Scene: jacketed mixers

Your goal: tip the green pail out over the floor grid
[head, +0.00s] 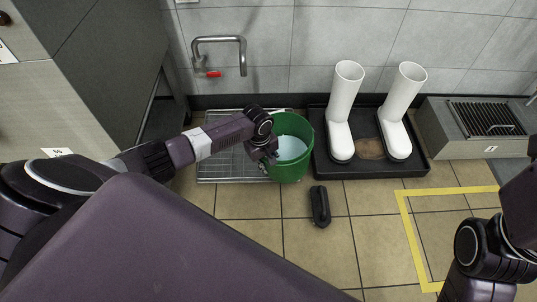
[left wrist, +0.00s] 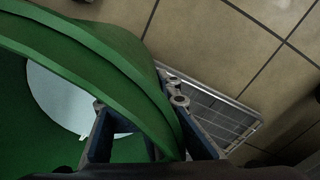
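The green pail (head: 291,166) stands upright at the right end of the floor grid (head: 222,166), overlapping it in the head view. Pale liquid (head: 291,148) lies inside; it also shows in the left wrist view (left wrist: 62,97). My left gripper (head: 267,157) is at the pail's left rim. In the left wrist view its fingers (left wrist: 148,128) straddle the green wall (left wrist: 125,70), one inside and one outside. A gap shows between the inner finger and the wall, so it looks open. My right arm is at the lower right; its fingers are out of frame.
A black tray (head: 385,170) with two white boots (head: 343,110) stands right of the pail. A black object (head: 320,206) lies on the tiles in front. A tap (head: 222,42) is on the wall above the grid. Yellow tape (head: 408,235) marks the floor at right.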

